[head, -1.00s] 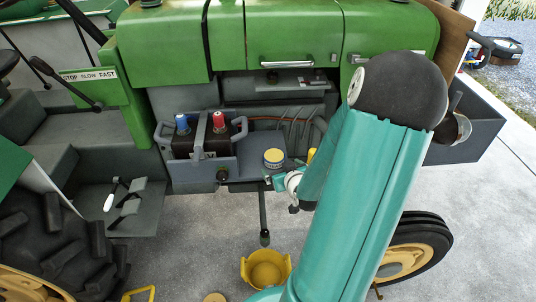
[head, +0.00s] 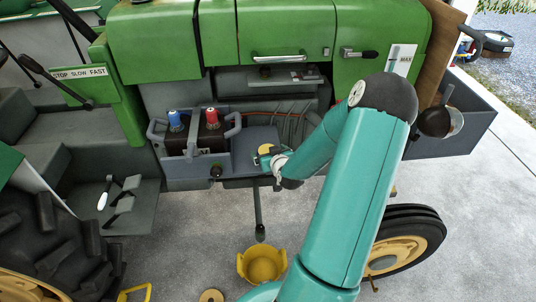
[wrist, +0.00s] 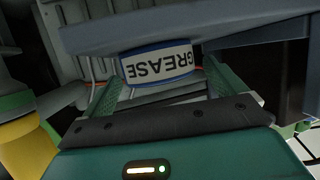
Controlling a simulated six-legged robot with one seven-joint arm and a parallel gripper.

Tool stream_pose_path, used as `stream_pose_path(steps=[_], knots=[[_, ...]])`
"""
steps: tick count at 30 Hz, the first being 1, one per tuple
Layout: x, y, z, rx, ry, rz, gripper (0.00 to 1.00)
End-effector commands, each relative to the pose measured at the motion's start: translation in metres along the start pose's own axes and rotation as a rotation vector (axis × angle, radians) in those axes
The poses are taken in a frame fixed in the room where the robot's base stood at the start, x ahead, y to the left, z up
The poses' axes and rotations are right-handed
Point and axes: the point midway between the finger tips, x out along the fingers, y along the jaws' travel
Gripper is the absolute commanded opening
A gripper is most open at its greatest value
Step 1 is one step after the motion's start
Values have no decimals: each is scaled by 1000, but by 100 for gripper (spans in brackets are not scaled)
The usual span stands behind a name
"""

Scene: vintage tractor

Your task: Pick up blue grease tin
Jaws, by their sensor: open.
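The blue grease tin shows in the wrist view (wrist: 158,66) with a white GREASE label and blue rims, upside down in that picture. In the head view its yellow lid (head: 265,149) shows on the grey shelf, partly hidden by my gripper. My gripper (head: 271,157) is at the tin's near side. In the wrist view its green fingers are apart, one on each side of the tin. The tin sits in line with the gap. I cannot tell whether the fingers touch it.
A battery (head: 207,141) with red and blue terminal caps stands left of the tin. In the wrist view a yellow object (wrist: 27,150) is at the left edge. The green hood (head: 285,30) hangs above the shelf. A yellow bucket (head: 262,265) stands on the floor below.

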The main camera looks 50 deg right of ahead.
Motion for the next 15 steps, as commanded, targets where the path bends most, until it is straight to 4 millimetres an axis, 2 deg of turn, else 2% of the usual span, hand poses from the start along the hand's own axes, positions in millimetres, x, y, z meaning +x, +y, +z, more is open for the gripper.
stream_pose_path(steps=[3, 5, 12, 13, 15], knots=[[18, 0, 0, 1, 1, -1, 96], [23, -1, 0, 2, 0, -1, 96], [25, 0, 0, 0, 0, 0, 96], [25, 0, 0, 0, 0, 0, 94], [25, 0, 0, 0, 0, 0, 80]])
